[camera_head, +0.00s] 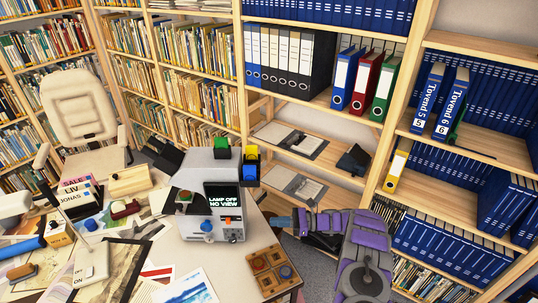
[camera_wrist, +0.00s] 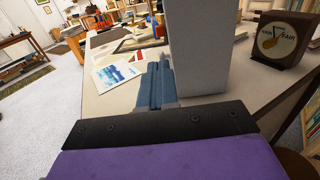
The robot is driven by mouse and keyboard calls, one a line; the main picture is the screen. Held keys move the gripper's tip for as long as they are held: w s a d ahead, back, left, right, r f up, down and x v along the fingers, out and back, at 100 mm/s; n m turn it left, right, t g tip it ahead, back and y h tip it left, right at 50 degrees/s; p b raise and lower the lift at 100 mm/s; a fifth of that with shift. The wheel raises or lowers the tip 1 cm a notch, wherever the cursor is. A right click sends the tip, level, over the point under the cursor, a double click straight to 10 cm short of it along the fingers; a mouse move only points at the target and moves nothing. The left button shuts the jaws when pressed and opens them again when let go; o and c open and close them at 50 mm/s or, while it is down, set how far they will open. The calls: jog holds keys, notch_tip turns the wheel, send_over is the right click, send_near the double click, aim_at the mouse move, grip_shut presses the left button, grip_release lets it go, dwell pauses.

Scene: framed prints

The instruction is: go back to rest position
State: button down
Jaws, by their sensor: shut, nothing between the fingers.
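My gripper (camera_head: 277,221) is at the end of my purple arm, just right of the grey machine on the desk. In the wrist view its blue-grey fingers (camera_wrist: 155,80) are together, with nothing between them. They point over the desk edge, close beside a tall grey side, which looks like the machine (camera_wrist: 200,50). The grey machine (camera_head: 212,225) has a dark screen reading "LAMP OFF NO VIEW". Green, yellow and blue blocks (camera_head: 250,163) sit at its top right. My arm is partly folded, right of the desk.
The desk (camera_head: 235,265) holds prints, papers and a small wooden board with round knobs (camera_head: 272,270). A beige chair (camera_head: 85,120) stands behind it. Bookshelves line the back; a shelf with blue, red and green binders (camera_head: 365,80) stands behind my arm. A dark round-faced object (camera_wrist: 280,42) is on the desk.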

jog(key=shift+r, duration=0.1)
jog(key=s+a+r+n+g+h, duration=0.3)
jog(key=s+a+r+n, duration=0.15)
jog(key=s+r, duration=0.55)
jog(key=s+a+r+n+g+h, duration=0.25)
jog(key=s+r+n+h, duration=0.35)
jog(key=r, duration=0.5)
jog(key=s+d+r+n+t+h, duration=0.1)
jog(key=s+d+n+h, duration=0.1)
jog(key=s, duration=0.8)
jog(key=s+d+r+n+h, duration=0.2)
jog(key=s+d, duration=0.5)
jog(key=s, duration=0.4)
jog(key=s+d+r+n+t+h, duration=0.1)
jog(key=s+d+n+h, duration=0.3)
jog(key=s, duration=0.7)
jog(key=shift+d+r+t+h, duration=0.35)
jog(key=shift+d+h, duration=0.15)
jog(key=shift+d, duration=0.1)
